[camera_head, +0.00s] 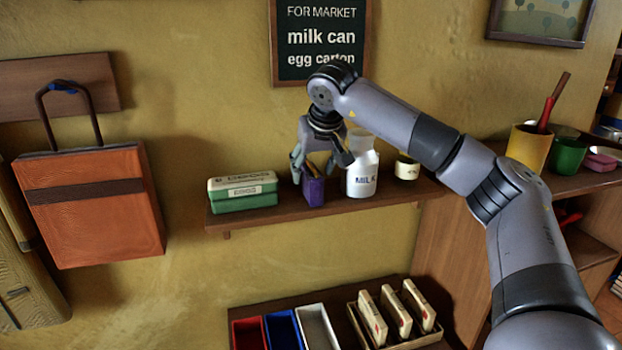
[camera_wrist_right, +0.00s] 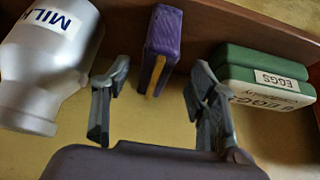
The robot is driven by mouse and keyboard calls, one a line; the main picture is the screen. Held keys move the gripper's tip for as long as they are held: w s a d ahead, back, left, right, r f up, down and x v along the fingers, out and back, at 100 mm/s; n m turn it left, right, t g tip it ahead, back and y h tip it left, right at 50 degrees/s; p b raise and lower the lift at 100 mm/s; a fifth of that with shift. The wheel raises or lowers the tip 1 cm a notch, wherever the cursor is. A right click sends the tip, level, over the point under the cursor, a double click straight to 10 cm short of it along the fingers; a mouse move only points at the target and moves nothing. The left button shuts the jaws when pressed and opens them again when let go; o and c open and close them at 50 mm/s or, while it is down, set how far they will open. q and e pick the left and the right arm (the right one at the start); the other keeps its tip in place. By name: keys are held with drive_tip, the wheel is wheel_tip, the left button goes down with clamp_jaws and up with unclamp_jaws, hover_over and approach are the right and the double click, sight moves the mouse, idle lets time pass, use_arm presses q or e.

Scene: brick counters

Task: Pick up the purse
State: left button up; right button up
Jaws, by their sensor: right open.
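A small purple box-like thing with a yellow edge, which I take to be the purse (camera_head: 313,188), stands on the wall shelf (camera_head: 330,207). It also shows in the right wrist view (camera_wrist_right: 163,48), in front of the gap between the fingers. My right gripper (camera_head: 319,166) is open and reaches down over the purse, one finger to each side in the picture. In the right wrist view the open fingers (camera_wrist_right: 158,90) have nothing between them, and the purse looks just beyond the tips. My left gripper is not in view.
A milk can (camera_head: 362,172) stands close to the right of the purse, with a white jar (camera_head: 407,168) beyond. A green egg carton (camera_head: 243,192) lies to the left. An orange bag (camera_head: 95,212) hangs on the wall at left. A sign (camera_head: 322,40) hangs above.

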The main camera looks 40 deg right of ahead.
drive_tip(key=shift+f+p, duration=0.15)
drive_tip(key=shift+p, duration=0.15)
drive_tip(key=x, duration=0.1)
drive_tip(key=p+x, duration=0.1)
drive_tip(key=x, duration=0.1)
drive_tip(key=p+x, duration=0.1)
drive_tip(key=x, duration=0.1)
drive_tip(key=shift+w+d, duration=0.35)
drive_tip(key=shift+d, duration=0.1)
drive_tip(key=shift+s+a, duration=0.1)
drive_tip(key=shift+c, duration=0.5)
clamp_jaws()
